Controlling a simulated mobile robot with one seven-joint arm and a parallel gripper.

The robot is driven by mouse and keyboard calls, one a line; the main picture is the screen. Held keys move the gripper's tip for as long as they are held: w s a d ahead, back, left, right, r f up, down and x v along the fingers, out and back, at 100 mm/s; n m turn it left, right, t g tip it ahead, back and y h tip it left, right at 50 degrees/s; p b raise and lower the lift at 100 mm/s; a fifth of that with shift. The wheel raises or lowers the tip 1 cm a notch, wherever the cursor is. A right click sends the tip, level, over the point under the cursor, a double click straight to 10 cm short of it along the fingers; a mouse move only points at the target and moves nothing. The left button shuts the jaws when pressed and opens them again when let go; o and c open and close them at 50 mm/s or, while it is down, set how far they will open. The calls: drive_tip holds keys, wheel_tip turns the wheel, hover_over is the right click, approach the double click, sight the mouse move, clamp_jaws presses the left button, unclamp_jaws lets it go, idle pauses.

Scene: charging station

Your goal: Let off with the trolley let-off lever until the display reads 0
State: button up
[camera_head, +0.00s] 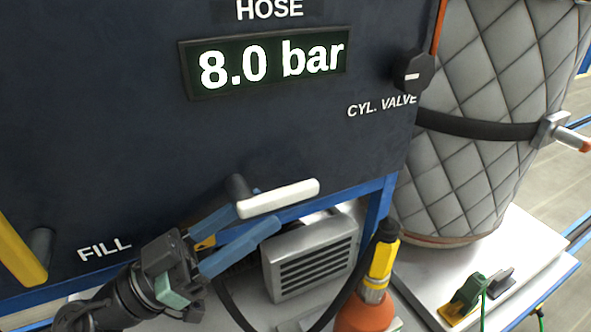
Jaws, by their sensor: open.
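The display (268,66) under the word HOSE on the dark panel reads 8.0 bar. A lever with a white handle (290,195) sticks out from a dark pivot low on the panel, its handle pointing right and slightly up. No label shows for this lever, so I cannot confirm it is the let-off one. My gripper (262,212) reaches in from the lower left. Its blue fingers are open at the handle's left end; the upper finger is partly hidden by the handle. I cannot tell whether either finger touches it.
A yellow lever (22,250) beside the label FILL is at the left edge. A black knob (413,72) marked CYL. VALVE is at upper right. Below are a grey vented box (312,258) and an orange bottle (366,312) with a black hose. A quilted cylinder (470,180) stands right.

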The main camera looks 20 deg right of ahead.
sight(302, 184)
drive_tip(key=p+x, duration=0.2)
drive_tip(key=x, duration=0.4)
drive_tip(key=shift+d+r, duration=0.1)
drive_tip(key=shift+d, duration=0.3)
clamp_jaws()
idle(1.0)
